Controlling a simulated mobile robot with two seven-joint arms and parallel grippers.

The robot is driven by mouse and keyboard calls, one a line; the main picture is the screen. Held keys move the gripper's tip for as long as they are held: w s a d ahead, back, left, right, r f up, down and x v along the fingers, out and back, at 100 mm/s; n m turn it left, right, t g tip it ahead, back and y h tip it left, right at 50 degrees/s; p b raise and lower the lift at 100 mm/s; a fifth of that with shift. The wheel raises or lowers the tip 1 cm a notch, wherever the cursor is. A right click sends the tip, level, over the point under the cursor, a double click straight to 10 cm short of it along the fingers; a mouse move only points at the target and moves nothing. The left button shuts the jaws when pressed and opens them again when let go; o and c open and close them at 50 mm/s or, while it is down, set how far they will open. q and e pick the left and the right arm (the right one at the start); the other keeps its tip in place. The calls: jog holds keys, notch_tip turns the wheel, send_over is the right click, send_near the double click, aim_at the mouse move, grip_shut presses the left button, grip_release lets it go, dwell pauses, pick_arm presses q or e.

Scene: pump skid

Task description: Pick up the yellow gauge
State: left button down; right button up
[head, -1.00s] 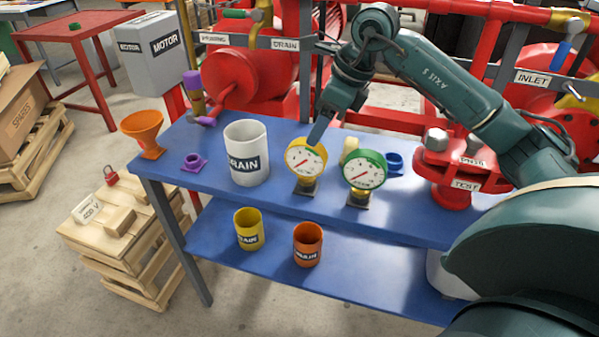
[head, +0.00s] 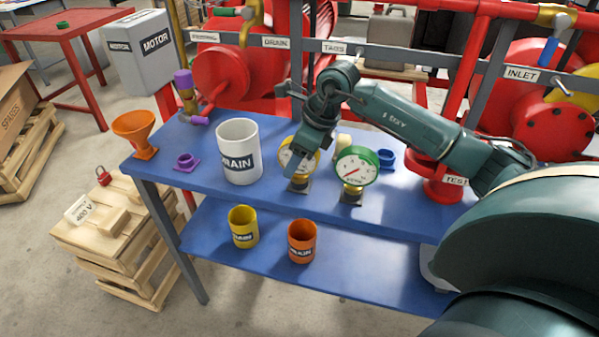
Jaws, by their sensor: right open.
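The yellow gauge (head: 284,158) stands upright on the blue bench top, its white dial partly hidden behind my right gripper. My right gripper (head: 294,172) points down in front of the gauge, with its fingertips near the lower dial and base. It is open, and I cannot tell whether it touches the gauge. The green gauge (head: 357,166) stands just to the right. My left gripper is not in view.
On the blue bench (head: 250,202) a white DRAIN cup (head: 239,165) stands close left of the yellow gauge. An orange funnel (head: 134,127) and purple flanged part (head: 187,161) are farther left. Yellow (head: 243,228) and orange (head: 302,243) cups stand on the lower shelf.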

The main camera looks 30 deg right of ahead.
jog(key=shift+c, duration=0.6)
jog(key=c, duration=1.1)
jog(key=shift+o, duration=0.2)
jog(key=shift+r, duration=0.15)
notch_tip(320, 180, up, 10)
jog(key=shift+f, duration=0.1)
